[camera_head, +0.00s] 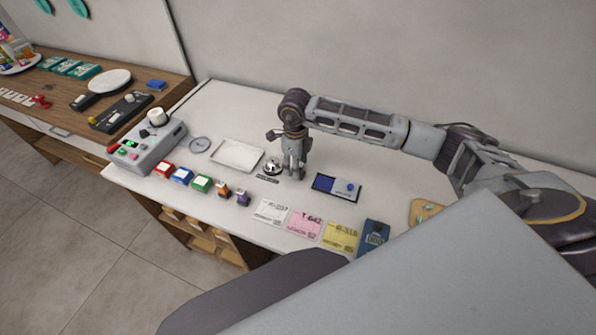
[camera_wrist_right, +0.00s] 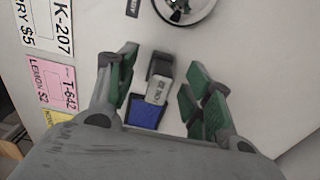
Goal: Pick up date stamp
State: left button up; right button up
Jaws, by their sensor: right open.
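What looks like the date stamp, a small dark block (camera_wrist_right: 159,68) with a pale lettered face, stands between the fingers of my right gripper (camera_wrist_right: 163,88) in the right wrist view. The fingers are spread on both sides, with visible gaps to the block. In the head view my right gripper (camera_head: 293,172) points down at the counter, just right of the bell, and hides the stamp. A blue ink pad in a dark case (camera_head: 325,184) lies just right of the gripper; its blue face (camera_wrist_right: 146,112) shows beside the stamp in the wrist view. My left gripper is out of view.
A bell (camera_head: 272,166) and a white tray (camera_head: 238,155) stand left of the gripper. Coloured blocks, small bottles, and pink (camera_head: 304,224) and yellow cards line the front edge. The counter behind the gripper is clear.

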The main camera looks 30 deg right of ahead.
jog(key=shift+d+f+p, duration=0.15)
jog(key=shift+f+p, duration=0.25)
jog(key=shift+f, duration=1.45)
grip_shut()
